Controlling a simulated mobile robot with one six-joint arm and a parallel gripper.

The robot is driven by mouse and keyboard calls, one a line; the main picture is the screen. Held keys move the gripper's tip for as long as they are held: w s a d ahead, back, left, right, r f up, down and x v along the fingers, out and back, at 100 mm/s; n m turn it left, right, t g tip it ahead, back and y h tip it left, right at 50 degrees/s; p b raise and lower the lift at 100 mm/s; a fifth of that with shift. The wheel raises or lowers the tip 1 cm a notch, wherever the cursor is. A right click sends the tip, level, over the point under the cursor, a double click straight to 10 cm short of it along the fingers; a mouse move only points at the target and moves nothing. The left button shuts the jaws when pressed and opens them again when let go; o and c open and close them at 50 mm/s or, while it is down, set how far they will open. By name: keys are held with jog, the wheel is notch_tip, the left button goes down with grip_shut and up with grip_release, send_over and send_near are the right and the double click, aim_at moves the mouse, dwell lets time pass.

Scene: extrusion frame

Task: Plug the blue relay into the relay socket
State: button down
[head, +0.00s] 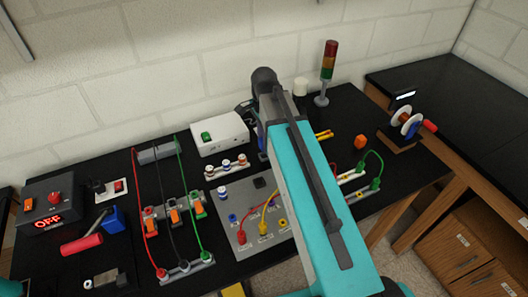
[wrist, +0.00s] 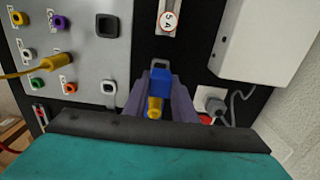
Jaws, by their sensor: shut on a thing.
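My gripper (wrist: 158,88) shows in the wrist view with its two grey-purple fingers closed around a blue piece with a yellow end, which looks like the blue relay (wrist: 159,76). The held piece is over the black tabletop, beside the grey panel. In the head view my arm hides the gripper and most of that area. I cannot make out the relay socket for certain. A small light-framed shape shows just beyond the fingertips in the wrist view, partly hidden by the blue piece.
The grey panel (head: 230,235) carries coloured jacks and cables; a yellow plug (wrist: 33,68) stands in it. A white box (head: 219,135) is behind it, near the wall. A signal tower (head: 327,68) stands at the back. A grey plug (wrist: 211,103) with a cord lies right of my gripper.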

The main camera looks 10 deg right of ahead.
jog(key=shift+r+p, duration=0.6)
jog(key=shift+r, duration=0.4)
jog(key=shift+s, duration=0.1)
